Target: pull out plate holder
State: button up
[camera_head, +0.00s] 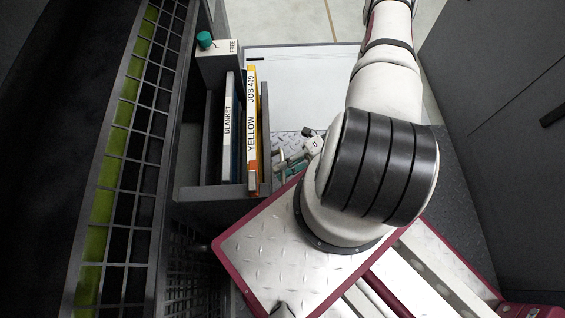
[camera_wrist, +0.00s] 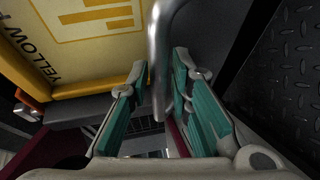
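The yellow plate holder, labelled "YELLOW JOB 409" (camera_head: 252,130), stands upright in a grey rack beside a white one labelled "BLANKET" (camera_head: 228,125). In the wrist view, a yellow panel (camera_wrist: 85,45) with matching lettering fills the upper left. My gripper (camera_head: 296,150) is to the right of the yellow holder, partly hidden by my arm. In the wrist view its teal-padded fingers (camera_wrist: 160,85) are spread, with a curved metal handle (camera_wrist: 159,60) between them. I see space on both sides of the handle. Where the handle attaches is out of view.
The grey rack (camera_head: 208,192) has a front wall and side walls around the holders. A metal grid (camera_head: 125,150) runs along the left. Dark cabinets (camera_head: 510,120) stand at the right.

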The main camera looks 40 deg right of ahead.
dwell(0.3)
jog(key=v, duration=1.2)
jog(key=shift+a, duration=0.1)
